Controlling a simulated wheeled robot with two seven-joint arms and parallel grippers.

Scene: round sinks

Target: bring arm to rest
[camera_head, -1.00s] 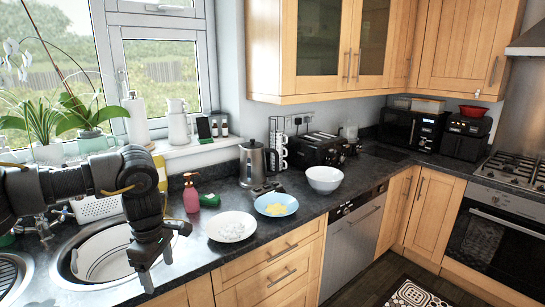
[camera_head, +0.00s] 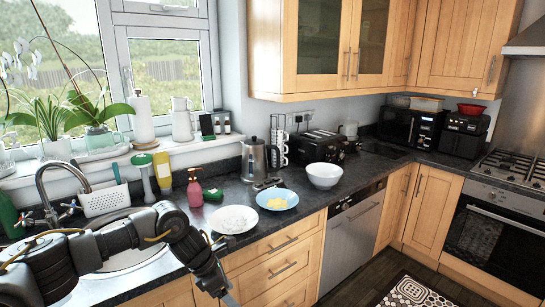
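My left arm comes in from the lower left, across the round sink (camera_head: 150,254). Its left gripper (camera_head: 226,300) points down at the bottom edge of the view, in front of the counter edge. The fingers are partly cut off by the frame, so their opening cannot be told. No object shows in the visible part. My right gripper is not in view.
A white plate (camera_head: 234,220), a blue plate (camera_head: 277,199) and a white bowl (camera_head: 324,175) stand on the dark counter (camera_head: 260,231). A pink soap bottle (camera_head: 194,191), a kettle (camera_head: 254,161) and a tap (camera_head: 48,196) stand behind.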

